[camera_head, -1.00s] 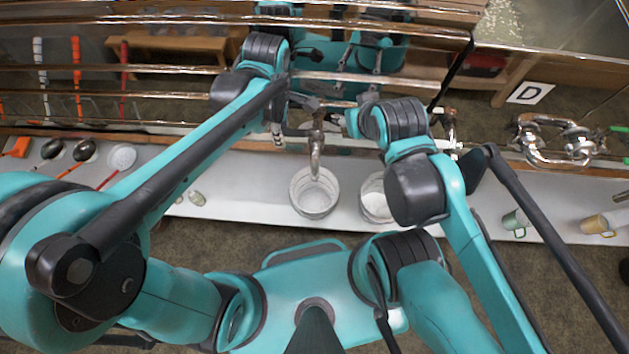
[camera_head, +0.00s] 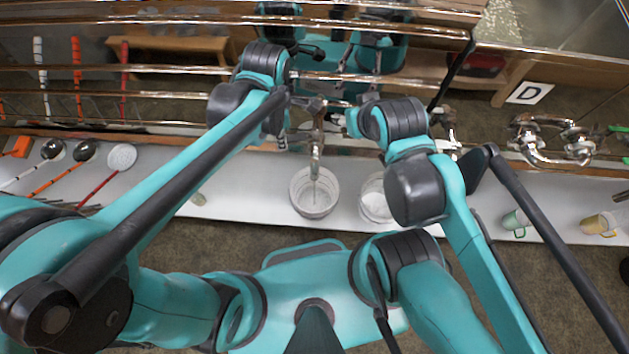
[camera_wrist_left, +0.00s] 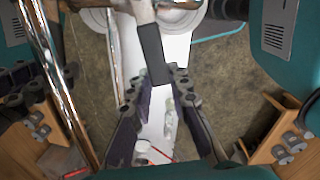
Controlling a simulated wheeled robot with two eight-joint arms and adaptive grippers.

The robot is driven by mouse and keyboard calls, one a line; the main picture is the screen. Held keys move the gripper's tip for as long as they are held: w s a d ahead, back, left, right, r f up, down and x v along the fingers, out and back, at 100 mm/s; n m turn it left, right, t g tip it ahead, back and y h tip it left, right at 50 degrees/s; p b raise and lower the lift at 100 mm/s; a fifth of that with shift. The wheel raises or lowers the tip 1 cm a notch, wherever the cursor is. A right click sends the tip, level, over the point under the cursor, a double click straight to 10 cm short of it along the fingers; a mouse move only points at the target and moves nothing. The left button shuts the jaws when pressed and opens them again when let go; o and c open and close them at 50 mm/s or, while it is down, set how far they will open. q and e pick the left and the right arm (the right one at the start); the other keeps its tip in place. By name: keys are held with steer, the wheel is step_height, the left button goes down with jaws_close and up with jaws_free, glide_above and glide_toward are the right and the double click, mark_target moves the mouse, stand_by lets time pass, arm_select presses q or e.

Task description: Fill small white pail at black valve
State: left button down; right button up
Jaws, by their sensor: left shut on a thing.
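A white pail (camera_head: 314,192) stands on the shelf under the metal spout (camera_head: 316,155). A thin line shows from the spout down into it, like a stream. A second white pail (camera_head: 376,200) stands to its right, partly hidden by my right arm. My left gripper (camera_wrist_left: 157,84) is shut on the black valve handle (camera_wrist_left: 152,52). In the head view my left gripper is mostly hidden beside the spout. My right gripper (camera_head: 347,121) is small and partly hidden right of the spout; its fingers are unclear.
Skimmers and ladles with coloured handles lie on the shelf at left, including a white skimmer (camera_head: 121,157). A green mug (camera_head: 515,222) and a tan mug (camera_head: 598,224) stand at right. Shiny pipework (camera_head: 545,140) sits behind them. My arms are close on both sides of the spout.

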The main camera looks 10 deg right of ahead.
arm_select(q)
steer(key=shift+s+n, duration=1.05)
steer(key=shift+n, duration=0.35)
steer(key=shift+s, duration=0.1)
steer(key=shift+s+d+n, duration=0.2)
steer(key=shift+s+n, duration=0.3)
steer(key=shift+n, duration=0.2)
steer(key=shift+s+d+n, duration=0.2)
steer(key=shift+s+n, duration=0.25)
steer(key=shift+n, duration=0.25)
steer(key=shift+s+d+n, duration=0.3)
steer(key=shift+s+n, duration=0.25)
steer(key=shift+n, duration=0.35)
stand_by(2.2)
